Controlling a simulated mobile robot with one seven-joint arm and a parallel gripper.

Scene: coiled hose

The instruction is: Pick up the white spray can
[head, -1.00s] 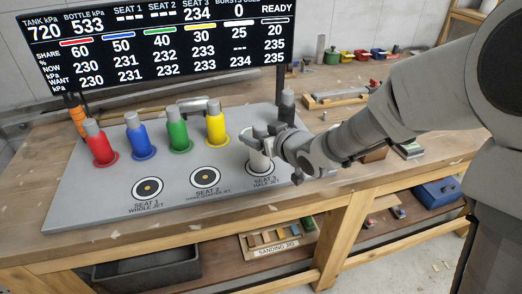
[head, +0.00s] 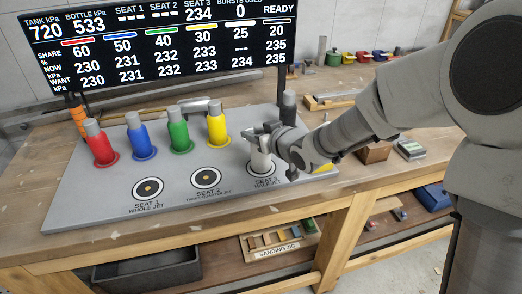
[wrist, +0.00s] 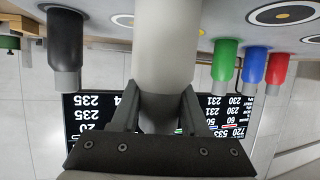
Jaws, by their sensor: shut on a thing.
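The white spray can (head: 261,161) stands upright at seat 3 (head: 262,170) on the grey board, its upper part partly covered by my gripper. In the wrist view the pale can (wrist: 167,40) fills the top middle, and its narrower neck lies between the fingers. My gripper (head: 263,138) is shut on the can near its top; its two dark fingers also show in the wrist view (wrist: 162,112). I cannot tell whether the can's base is clear of the seat.
Red (head: 101,147), blue (head: 139,138), green (head: 179,132) and yellow (head: 217,127) cans stand left on the grey board (head: 95,195). A black can (head: 288,108) stands close behind my gripper. Seats 1 (head: 148,188) and 2 (head: 206,178) are empty. A display (head: 165,45) rises behind.

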